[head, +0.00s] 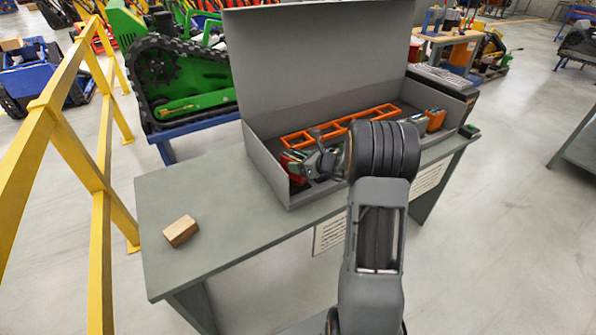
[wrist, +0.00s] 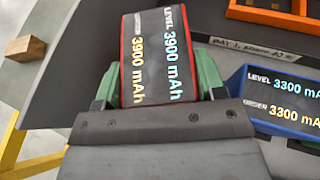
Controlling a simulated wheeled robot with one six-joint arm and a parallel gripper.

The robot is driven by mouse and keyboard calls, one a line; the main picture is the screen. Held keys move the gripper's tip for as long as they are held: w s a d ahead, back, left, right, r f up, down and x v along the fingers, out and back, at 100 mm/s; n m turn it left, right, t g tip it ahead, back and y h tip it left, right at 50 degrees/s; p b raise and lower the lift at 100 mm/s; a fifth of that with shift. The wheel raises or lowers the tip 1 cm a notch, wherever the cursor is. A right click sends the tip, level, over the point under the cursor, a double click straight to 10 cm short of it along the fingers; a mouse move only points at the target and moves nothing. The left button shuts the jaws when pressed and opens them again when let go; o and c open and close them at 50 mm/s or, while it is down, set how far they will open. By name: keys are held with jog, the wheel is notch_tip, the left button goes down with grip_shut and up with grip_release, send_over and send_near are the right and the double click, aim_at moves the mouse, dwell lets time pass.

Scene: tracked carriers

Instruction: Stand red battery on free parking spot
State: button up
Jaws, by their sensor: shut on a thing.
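My gripper (wrist: 158,82) has green fingers closed on both sides of a red-edged battery (wrist: 150,45). Its dark face reads 3900 mAh in the wrist view. In the head view my gripper (head: 318,155) is at the left front end of the open grey case, and red (head: 291,157) shows beside it, partly hidden by the case wall and my wrist. I cannot tell whether the battery touches the case floor. A blue battery (wrist: 285,100), marked 3300 mAh, lies close to the right of my gripper. No free parking spot can be clearly made out.
The grey case (head: 262,165) stands on a grey table (head: 165,195), its tall back panel upright. An orange rack (head: 340,125) and an orange item (head: 436,119) are inside. A wooden block (head: 180,230) lies at the table's left. A yellow railing (head: 75,150) stands left.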

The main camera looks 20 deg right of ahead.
jog(key=shift+w+a+f, duration=0.3)
jog(key=shift+a+f, duration=0.05)
jog(key=shift+f, duration=1.55)
jog(key=shift+f, duration=0.2)
jog(key=o, duration=1.5)
